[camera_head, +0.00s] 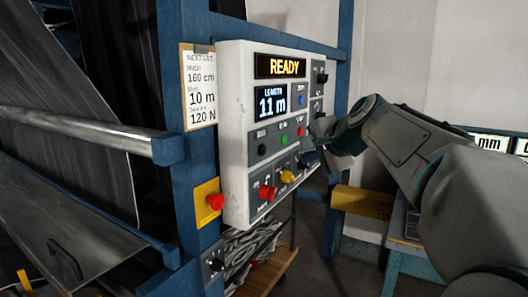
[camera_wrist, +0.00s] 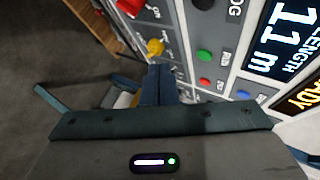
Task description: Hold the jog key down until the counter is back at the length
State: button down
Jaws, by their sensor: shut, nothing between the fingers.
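The white control panel (camera_head: 234,130) shows READY on its upper display (camera_head: 284,66) and 11 m on its length counter (camera_head: 271,102). A row below holds a black key (camera_head: 262,150), a green key (camera_head: 284,139) and a red key (camera_head: 300,132). In the wrist view, the black key (camera_wrist: 203,4) sits beside lettering ending in "OG", partly cut off. My gripper (camera_head: 306,160) is shut and empty at the panel's lower right, away from the black key. Its fingers show in the wrist view (camera_wrist: 160,80), near the yellow knob (camera_wrist: 155,47); contact with the panel cannot be told.
A clipped note (camera_head: 200,88) left of the panel reads 160 cm, 10 m and 120 N. A red knob (camera_head: 267,192) and the yellow knob sit low on the panel. A red mushroom button (camera_head: 215,201) is on a yellow plate. Blue frame posts (camera_head: 180,120) stand alongside.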

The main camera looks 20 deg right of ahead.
jog(key=p, duration=0.2)
send_near(265, 154)
jog(key=shift+d+f+x, duration=0.1)
jog(key=shift+d+x, duration=0.05)
jog(key=shift+x, duration=0.7)
jog(key=shift+d+f+x, duration=0.1)
jog(key=shift+d+x, duration=0.1)
jog(key=shift+x, duration=0.65)
jog(key=shift+d+f+x, duration=0.1)
jog(key=shift+d+x, duration=0.05)
jog(key=shift+x, duration=0.7)
jog(key=shift+w+a, duration=0.25)
jog(key=shift+w+a, duration=0.3)
dwell(1.5)
jog(key=shift+s+d, duration=0.55)
jog(key=shift+s, duration=0.1)
jog(key=shift+b, duration=0.3)
